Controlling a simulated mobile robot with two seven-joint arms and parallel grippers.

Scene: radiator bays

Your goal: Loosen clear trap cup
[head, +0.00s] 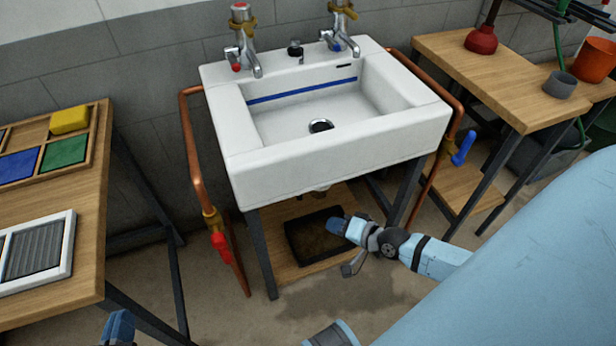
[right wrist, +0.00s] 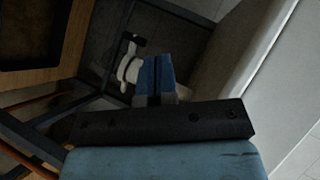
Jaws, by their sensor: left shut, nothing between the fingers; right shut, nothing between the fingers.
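The clear trap cup cannot be made out in either view. In the head view, a small pale trap part (head: 321,189) shows just below the white sink (head: 290,177); the basin hides the rest. In the right wrist view, a white pipe piece with a dark end (right wrist: 128,62) shows beyond my right gripper's fingers (right wrist: 155,75), apart from them as far as I can tell. My right gripper (head: 337,226) is shut and empty, low under the sink's front. My left gripper (head: 118,326) is shut and empty at the bottom left, far from the sink.
A dark tray (head: 308,250) lies on the wooden shelf (head: 283,272) below the sink, beside my right gripper. Metal legs (head: 262,254) and copper pipes (head: 191,150) with a red-handled valve (head: 220,243) and a blue-handled valve (head: 463,148) flank it. Benches stand either side.

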